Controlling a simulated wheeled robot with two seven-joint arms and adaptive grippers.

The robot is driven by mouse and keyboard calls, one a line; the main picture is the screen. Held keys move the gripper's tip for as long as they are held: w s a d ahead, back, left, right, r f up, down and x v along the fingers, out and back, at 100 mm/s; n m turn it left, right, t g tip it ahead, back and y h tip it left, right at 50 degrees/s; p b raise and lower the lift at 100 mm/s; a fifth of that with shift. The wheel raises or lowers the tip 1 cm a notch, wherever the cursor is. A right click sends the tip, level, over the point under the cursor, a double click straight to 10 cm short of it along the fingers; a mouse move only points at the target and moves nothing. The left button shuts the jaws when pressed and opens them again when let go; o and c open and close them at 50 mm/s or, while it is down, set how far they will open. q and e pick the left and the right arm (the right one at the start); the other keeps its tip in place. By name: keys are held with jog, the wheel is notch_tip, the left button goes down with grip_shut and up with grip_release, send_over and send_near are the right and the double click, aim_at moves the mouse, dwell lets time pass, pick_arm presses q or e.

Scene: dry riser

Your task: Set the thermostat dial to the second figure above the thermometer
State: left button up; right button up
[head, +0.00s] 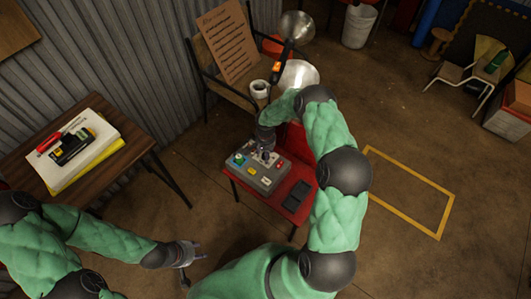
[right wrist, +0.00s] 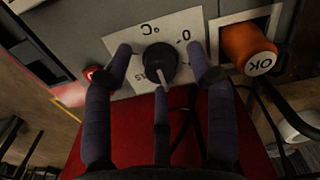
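A grey control box (head: 258,177) lies on a red seat (head: 292,200). In the right wrist view the black thermostat dial (right wrist: 160,62), with a pale pointer, sits on a white plate (right wrist: 118,42) marked "°C", "0" and what looks like "15". The pointer aims toward my gripper's middle finger. My right gripper (right wrist: 160,60) is open, a finger on each side of the dial and a third below it; I cannot tell whether any touches. In the head view it is over the box (head: 265,150). My left gripper (head: 193,264) is open and empty over the floor. I cannot make out a thermometer.
An orange "OK" button (right wrist: 250,48) is right of the dial, a red button (right wrist: 92,73) left. A wooden table (head: 125,162) holds papers and a yellow-black device (head: 74,147). A chair with a printed board (head: 228,45) stands behind. Floor at right, around a yellow outline (head: 400,168), is clear.

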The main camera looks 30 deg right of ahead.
notch_tip(320, 180, up, 12)
dwell(0.7)
dwell(0.4)
jog(key=s+a+f+n+y+p, duration=0.1)
jog(key=s+a+f+n, duration=0.15)
jog(key=a, duration=0.25)
jog(key=s+a+f+n+y+p, duration=0.1)
jog(key=s+a+p, duration=0.15)
jog(key=a, duration=0.25)
jog(key=s+a+n+y+p, duration=0.1)
jog(key=s+a+n+p, duration=0.1)
jog(key=s+a, duration=0.4)
jog(key=s+a+n+y+p, duration=0.1)
jog(key=s+a, duration=0.5)
jog(key=s, duration=0.7)
jog(key=shift+s+a+r+n+p, duration=0.35)
jog(key=shift+n+p, duration=0.1)
jog(key=shift+n, duration=0.4)
